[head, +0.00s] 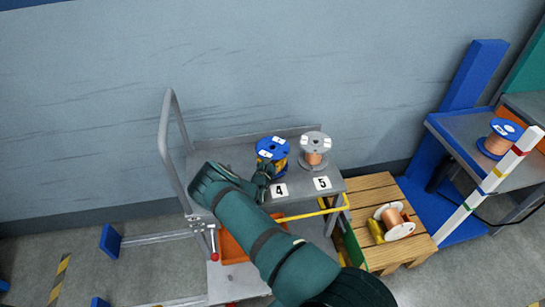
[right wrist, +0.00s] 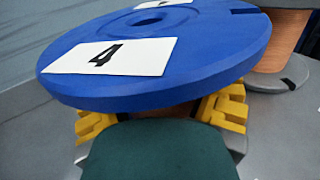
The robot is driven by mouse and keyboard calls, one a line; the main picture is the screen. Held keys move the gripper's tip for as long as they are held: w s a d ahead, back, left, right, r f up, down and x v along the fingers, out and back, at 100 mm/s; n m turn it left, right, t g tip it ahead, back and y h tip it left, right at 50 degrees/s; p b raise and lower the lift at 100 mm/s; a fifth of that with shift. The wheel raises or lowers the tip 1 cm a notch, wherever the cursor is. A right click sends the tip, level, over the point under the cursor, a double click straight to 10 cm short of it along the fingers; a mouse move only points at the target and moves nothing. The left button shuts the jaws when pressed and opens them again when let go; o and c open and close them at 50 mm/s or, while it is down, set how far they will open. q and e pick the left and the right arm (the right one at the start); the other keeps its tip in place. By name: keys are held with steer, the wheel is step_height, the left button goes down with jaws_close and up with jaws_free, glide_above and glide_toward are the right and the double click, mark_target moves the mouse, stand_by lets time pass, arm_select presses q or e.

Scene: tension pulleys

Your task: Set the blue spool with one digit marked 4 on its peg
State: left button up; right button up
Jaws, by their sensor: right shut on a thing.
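The blue spool (head: 272,147) has white labels on its top flange. In the right wrist view the blue spool (right wrist: 160,50) shows a 4 on its front label. My right gripper (head: 277,168) is shut on it, its yellow fingers on either side under the top flange. The spool is above the cart's top, behind a tag marked 4 (head: 280,191). The peg and the spool's lower part are hidden, so I cannot tell whether it rests on the cart. My left gripper is not in view.
A grey spool (head: 315,142) stands close right on the cart (head: 235,156), behind a tag marked 5 (head: 322,183). A white spool (head: 396,230) lies on a wooden pallet (head: 375,188). Another blue spool (head: 507,129) stands on the right-hand bench. An orange bin (head: 232,248) is below.

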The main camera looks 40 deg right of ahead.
steer(key=shift+f, duration=0.5)
stand_by(0.4)
steer(key=o, duration=1.3)
steer(key=shift+s, duration=0.1)
steer(key=shift+a+f, duration=0.1)
steer(key=shift+f, duration=0.05)
steer(key=v, duration=1.2)
